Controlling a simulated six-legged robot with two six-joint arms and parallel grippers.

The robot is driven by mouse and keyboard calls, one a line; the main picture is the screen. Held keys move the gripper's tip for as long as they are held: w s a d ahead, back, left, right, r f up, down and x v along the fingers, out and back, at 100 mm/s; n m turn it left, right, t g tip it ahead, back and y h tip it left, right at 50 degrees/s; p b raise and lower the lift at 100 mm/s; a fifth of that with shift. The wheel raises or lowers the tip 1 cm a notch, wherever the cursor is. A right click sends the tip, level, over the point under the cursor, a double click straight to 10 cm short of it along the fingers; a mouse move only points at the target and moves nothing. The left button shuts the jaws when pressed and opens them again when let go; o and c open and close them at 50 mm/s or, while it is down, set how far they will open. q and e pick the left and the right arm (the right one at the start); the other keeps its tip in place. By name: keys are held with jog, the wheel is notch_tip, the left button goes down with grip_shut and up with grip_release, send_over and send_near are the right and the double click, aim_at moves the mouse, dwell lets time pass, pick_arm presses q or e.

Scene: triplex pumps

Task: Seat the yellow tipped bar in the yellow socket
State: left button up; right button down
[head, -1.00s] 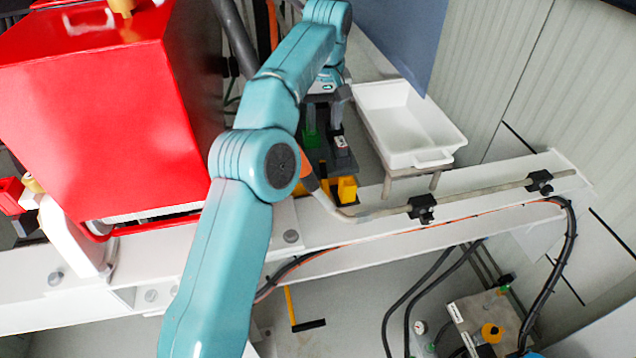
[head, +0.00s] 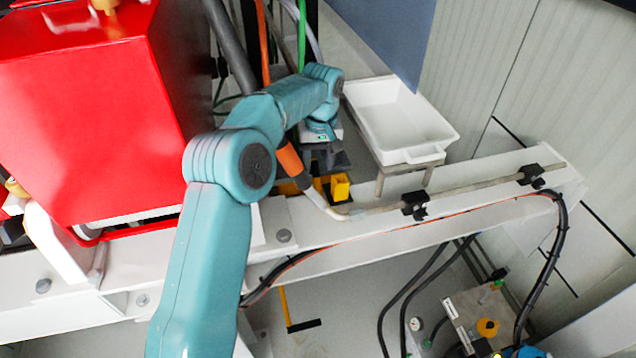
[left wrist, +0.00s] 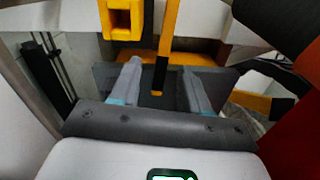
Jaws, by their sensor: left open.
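My left gripper (head: 326,163) points down beside the white beam, over a dark fixture with yellow parts. In the left wrist view its two grey fingers (left wrist: 158,88) are spread and open. A narrow yellow bar with a dark lower end (left wrist: 167,42) shows between and beyond the fingers, with no clear contact; I cannot tell whether it is the task's bar. A yellow square block with a dark opening, seemingly the yellow socket (left wrist: 121,20), lies above the left finger; a yellow block also shows in the head view (head: 340,188). My gripper hides much of the fixture. My right gripper is out of view.
The red housing (head: 85,120) stands at left. An orange-sleeved hose (head: 290,160) runs close beside my gripper. A white tray (head: 398,118) stands behind the beam (head: 480,190) on the right. A blue-grey panel (head: 385,40) hangs at the back.

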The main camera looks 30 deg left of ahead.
aim_at(317, 176)
pick_arm(q)
jog(key=f, duration=0.1)
jog(key=f+p, duration=0.1)
jog(key=f, duration=0.2)
jog(key=shift+s+a+f+p, duration=0.1)
jog(key=shift+s+f+p, duration=0.15)
jog(key=shift+f+p, duration=0.05)
jog(key=shift+f, duration=0.25)
grip_shut()
jog(key=shift+r, duration=0.1)
notch_tip(317, 176, up, 7)
jog(key=shift+w+r+b, duration=0.1)
jog(key=shift+b, duration=0.45)
notch_tip(317, 176, up, 11)
jog(key=p, duration=0.1)
